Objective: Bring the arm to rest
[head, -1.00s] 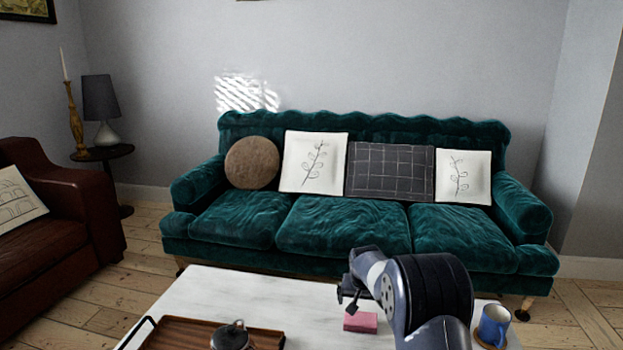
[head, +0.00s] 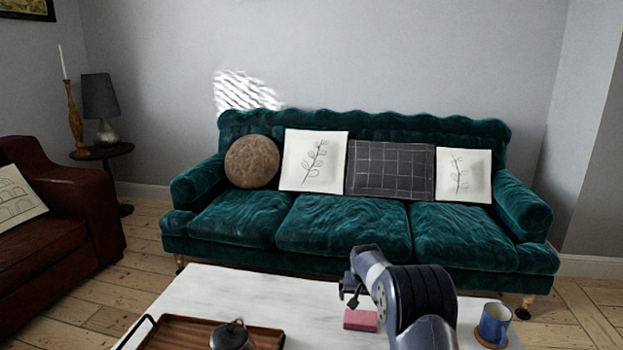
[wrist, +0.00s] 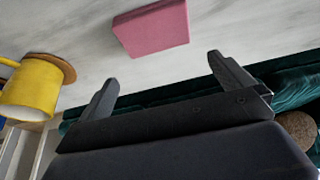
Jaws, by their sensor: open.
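My arm reaches over the white marble table (head: 250,285) in the head view. My gripper (head: 350,290) points away from the camera above the table, near a pink block (head: 361,320). In the wrist view my gripper (wrist: 163,82) has its two dark fingers wide apart with nothing between them. The pink block (wrist: 152,28) lies on the marble beyond the fingertips, apart from them.
A wooden tray (head: 185,332) with a metal pot (head: 231,336) is at the table's front left. A blue mug (head: 494,323) stands on a coaster at the right. The wrist view shows a yellow mug (wrist: 30,90). A green sofa (head: 345,228) stands behind.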

